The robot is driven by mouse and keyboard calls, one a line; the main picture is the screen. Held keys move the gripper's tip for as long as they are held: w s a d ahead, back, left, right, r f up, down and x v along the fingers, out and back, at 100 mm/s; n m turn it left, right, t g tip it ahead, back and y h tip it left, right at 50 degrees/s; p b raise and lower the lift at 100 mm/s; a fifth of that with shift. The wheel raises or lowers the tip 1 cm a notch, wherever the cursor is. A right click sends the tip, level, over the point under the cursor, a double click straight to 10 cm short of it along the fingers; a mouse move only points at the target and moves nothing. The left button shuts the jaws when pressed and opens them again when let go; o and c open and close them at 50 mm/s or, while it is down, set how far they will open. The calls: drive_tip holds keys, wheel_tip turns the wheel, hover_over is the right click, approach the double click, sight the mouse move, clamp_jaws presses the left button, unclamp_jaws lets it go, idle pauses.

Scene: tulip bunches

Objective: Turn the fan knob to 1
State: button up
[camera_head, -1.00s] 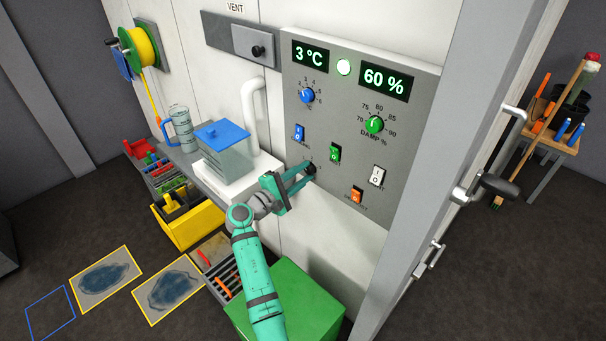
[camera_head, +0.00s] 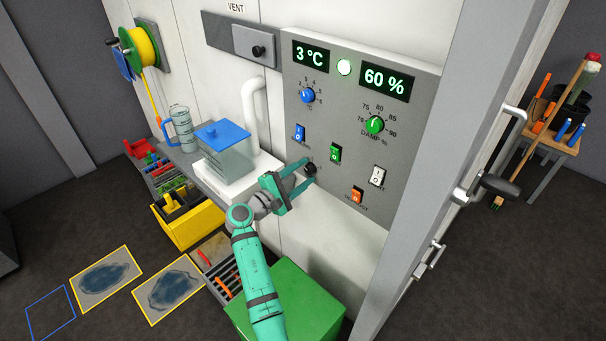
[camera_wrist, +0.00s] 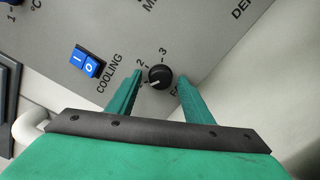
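The fan knob is a small round black knob (camera_wrist: 160,77) low on the grey control panel (camera_head: 408,120). It also shows in the head view (camera_head: 310,170). In the wrist view its white pointer mark points to the lower left, below the printed 2; a 3 is printed above the knob. The mark at the pointer's end is partly hidden by the left finger, so I cannot read it for certain. My gripper (camera_wrist: 160,76) is open, with one finger on each side of the knob and a visible gap to both. It also shows in the head view (camera_head: 311,169).
A lidded water tank (camera_head: 226,152) stands left of my gripper. A green box (camera_head: 300,300) stands below.

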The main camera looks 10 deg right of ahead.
drive_tip(key=v, duration=1)
drive_tip(key=shift+s+a, duration=0.25)
drive_tip(key=shift+a, duration=0.1)
